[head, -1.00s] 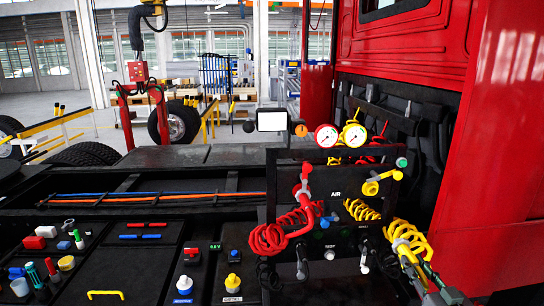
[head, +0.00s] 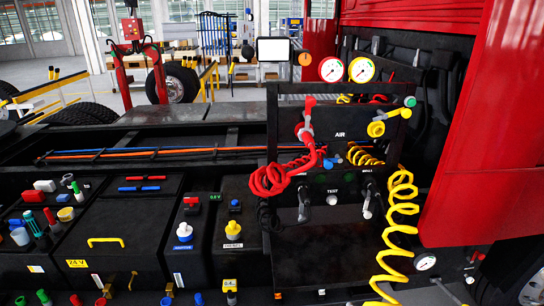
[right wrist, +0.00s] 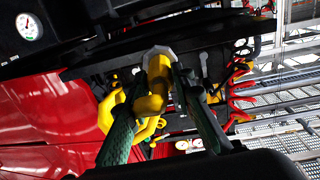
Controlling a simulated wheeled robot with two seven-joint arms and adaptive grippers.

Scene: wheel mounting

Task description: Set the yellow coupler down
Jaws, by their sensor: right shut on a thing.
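The yellow coupler (right wrist: 155,92) lies between the green fingers of my right gripper (right wrist: 159,74) in the right wrist view. The gripper is shut on it, and the coupler's pale grey end points away from my wrist. Its yellow coiled hose (right wrist: 112,112) curls beside the left finger. In the head view the yellow coiled hose (head: 398,232) hangs from the black AIR panel (head: 345,235) and runs down past the bottom edge. The coupler and my right gripper are below that view. My left gripper is in neither view.
The panel bears a yellow fitting (head: 376,129), a red coupler with red coiled hose (head: 268,180), and two gauges (head: 331,69). Small parts and a yellow handle (head: 105,241) lie to the left. The red cab (head: 470,150) stands at the right. Another gauge (head: 425,262) sits low right.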

